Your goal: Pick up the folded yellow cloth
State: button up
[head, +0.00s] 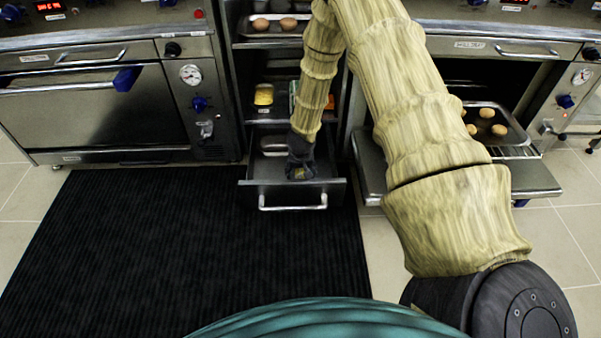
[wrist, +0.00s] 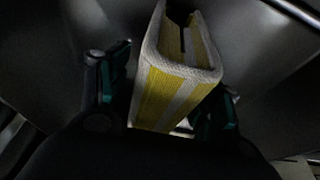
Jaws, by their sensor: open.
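The folded yellow cloth (wrist: 168,88), striped yellow and white, stands between the two fingers of my gripper (wrist: 166,92) in the wrist view. The fingers are open, one on each side of the cloth. A dark gap shows by the left finger; whether the right finger touches cannot be told. In the head view my gripper (head: 301,165) points down into an open metal drawer (head: 332,190). There the gripper mostly hides the cloth.
A metal container (head: 273,147) lies in the drawer, left of my gripper. Above are shelves with a yellow item (head: 264,94) and a tray of buns (head: 272,30). An open oven with a baking tray (head: 505,123) is right. A black mat (head: 190,245) covers the floor.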

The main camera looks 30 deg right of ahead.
dwell(0.4)
jog(key=c, duration=1.2)
jog(key=shift+r+b, duration=0.1)
jog(key=shift+b, duration=0.2)
notch_tip(320, 180, up, 10)
jog(key=p, duration=0.6)
jog(key=shift+r, duration=0.1)
